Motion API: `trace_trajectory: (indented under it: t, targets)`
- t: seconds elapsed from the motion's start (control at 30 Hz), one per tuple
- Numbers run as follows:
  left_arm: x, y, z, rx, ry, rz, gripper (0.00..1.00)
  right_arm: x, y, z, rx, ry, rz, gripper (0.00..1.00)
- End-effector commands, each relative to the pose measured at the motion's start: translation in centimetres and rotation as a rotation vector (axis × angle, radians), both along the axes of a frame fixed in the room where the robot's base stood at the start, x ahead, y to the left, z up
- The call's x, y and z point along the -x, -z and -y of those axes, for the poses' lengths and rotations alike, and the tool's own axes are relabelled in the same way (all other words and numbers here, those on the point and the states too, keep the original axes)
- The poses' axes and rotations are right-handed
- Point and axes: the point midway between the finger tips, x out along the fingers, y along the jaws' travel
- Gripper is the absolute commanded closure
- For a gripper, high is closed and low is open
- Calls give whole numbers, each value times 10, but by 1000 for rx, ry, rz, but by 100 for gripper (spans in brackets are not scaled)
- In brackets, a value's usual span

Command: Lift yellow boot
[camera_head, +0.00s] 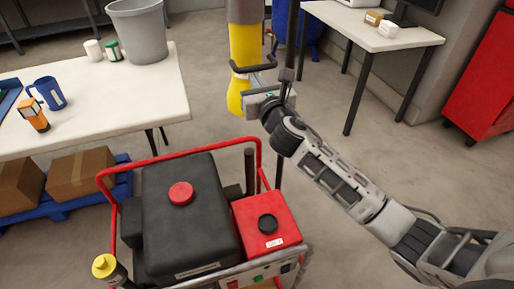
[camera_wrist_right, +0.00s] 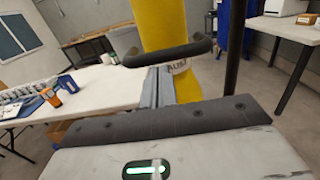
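The yellow boot (camera_head: 243,45) stands upright at the top centre of the head view, below a grey upper part (camera_head: 246,10). It also fills the upper middle of the right wrist view (camera_wrist_right: 163,25), with part of a dark label showing. My right gripper (camera_head: 257,83) is at the boot's lower part. A black bar with bent ends (camera_wrist_right: 167,52) crosses in front of the boot there. Grey finger parts (camera_wrist_right: 158,87) show below the bar, against the boot. Whether the fingers are closed on it is hard to tell. My left gripper is out of view.
A black and red machine (camera_head: 190,225) in a red tube frame stands in front. A white table (camera_head: 110,110) at left carries a bin (camera_head: 138,30), a blue mug (camera_head: 50,93) and an orange tool (camera_head: 33,114).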

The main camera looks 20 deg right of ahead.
Motion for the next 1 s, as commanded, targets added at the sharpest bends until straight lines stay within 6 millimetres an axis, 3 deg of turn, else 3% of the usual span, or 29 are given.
trace_trajectory:
  t: [0.03,0.43,0.57,0.7,0.73,0.8,1.0]
  targets:
    - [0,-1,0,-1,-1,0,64,0,-6,-1,0,-4,12,100]
    - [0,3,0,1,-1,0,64,0,-2,-1,0,-4,13,100]
    - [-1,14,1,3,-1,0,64,2,17,-1,2,-4,8,100]
    - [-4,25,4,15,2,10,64,5,52,-2,1,-6,1,100]
    - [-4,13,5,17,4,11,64,15,42,-2,2,-7,3,100]
    - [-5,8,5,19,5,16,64,34,41,-2,1,-7,2,100]
    - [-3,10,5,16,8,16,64,76,44,-1,1,-5,-1,100]
